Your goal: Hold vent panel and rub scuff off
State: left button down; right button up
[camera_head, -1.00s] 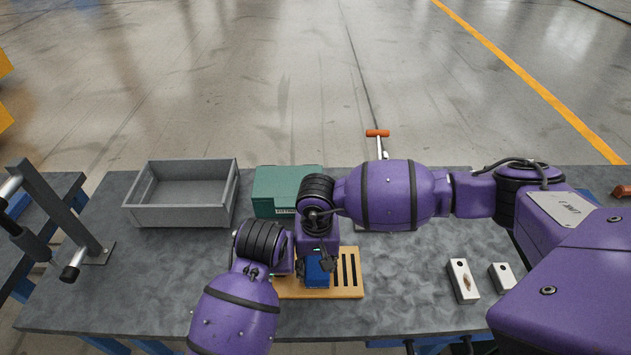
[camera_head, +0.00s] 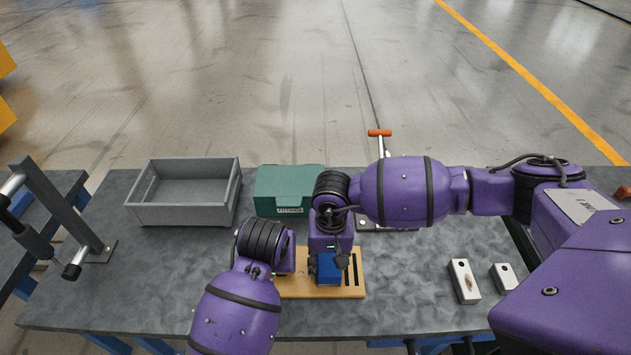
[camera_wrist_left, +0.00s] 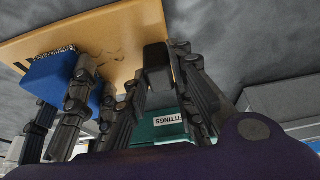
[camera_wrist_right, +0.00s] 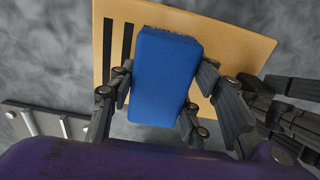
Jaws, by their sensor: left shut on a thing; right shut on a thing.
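The vent panel (camera_head: 300,287) is a flat tan plate with dark slots, lying on the grey table. My right gripper (camera_head: 328,250) is shut on a blue block (camera_wrist_right: 165,75), which lies against the panel beside and partly over the slots. The block also shows in the left wrist view (camera_wrist_left: 62,80). Thin dark scuff marks (camera_wrist_left: 118,50) show on the panel between the block and my left fingers. The panel under the block is hidden.
A grey open bin (camera_head: 185,208) and a green fittings box (camera_head: 280,188) stand behind the panel. Two metal blocks, one of them nearer the panel (camera_head: 463,281), lie to the right. A grey stand (camera_head: 62,215) is at the left. The table's front left is clear.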

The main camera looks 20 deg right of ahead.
jog(key=shift+f, duration=0.1)
jog(key=shift+d+r, duration=0.15)
jog(key=shift+r, duration=0.05)
jog(key=shift+f, duration=0.25)
dwell(0.4)
jog(key=shift+w+a+r, duration=0.15)
jog(key=shift+w+a, duration=0.05)
jog(key=shift+a, duration=0.55)
jog(key=shift+w+a+r, duration=0.1)
jog(key=shift+w+a, duration=0.1)
jog(key=shift+a, duration=0.5)
jog(key=shift+d, duration=0.1)
jog(key=shift+f, duration=0.2)
